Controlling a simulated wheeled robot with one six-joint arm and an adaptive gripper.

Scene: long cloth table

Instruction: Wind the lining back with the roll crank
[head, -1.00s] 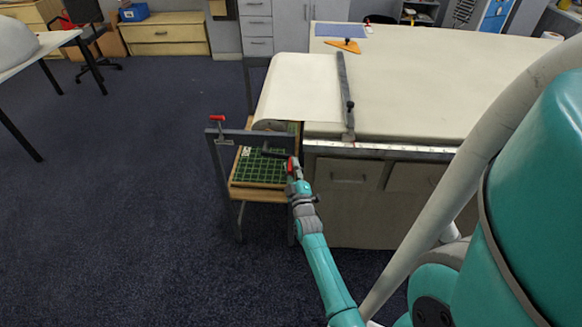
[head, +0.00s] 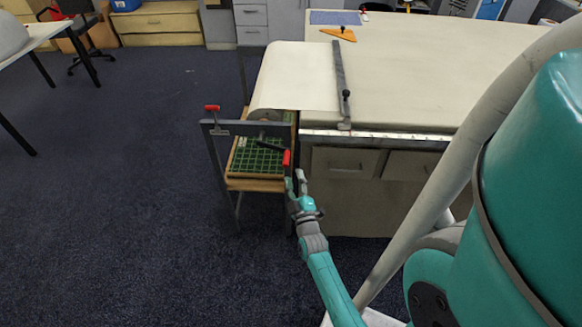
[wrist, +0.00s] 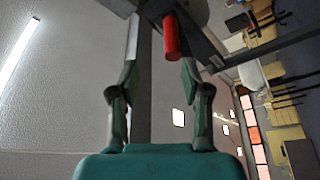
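The cream lining (head: 292,78) hangs over the table's left end onto a roll (head: 264,115) in a grey metal frame. The roll crank's red handle (head: 287,158) sticks up at the near side of the frame. My gripper (head: 297,180) is just below and in front of this handle in the head view. In the wrist view the fingers are spread apart, and the red handle (wrist: 171,38) shows between and beyond their tips, nearer the right finger. I see no finger closed on it. The crank arm is partly hidden.
A second red handle (head: 212,108) sits on the frame's left corner. A green gridded wooden shelf (head: 256,158) is under the roll. A grey bar (head: 342,85) lies across the cloth on the long table (head: 430,75). Carpet to the left is free.

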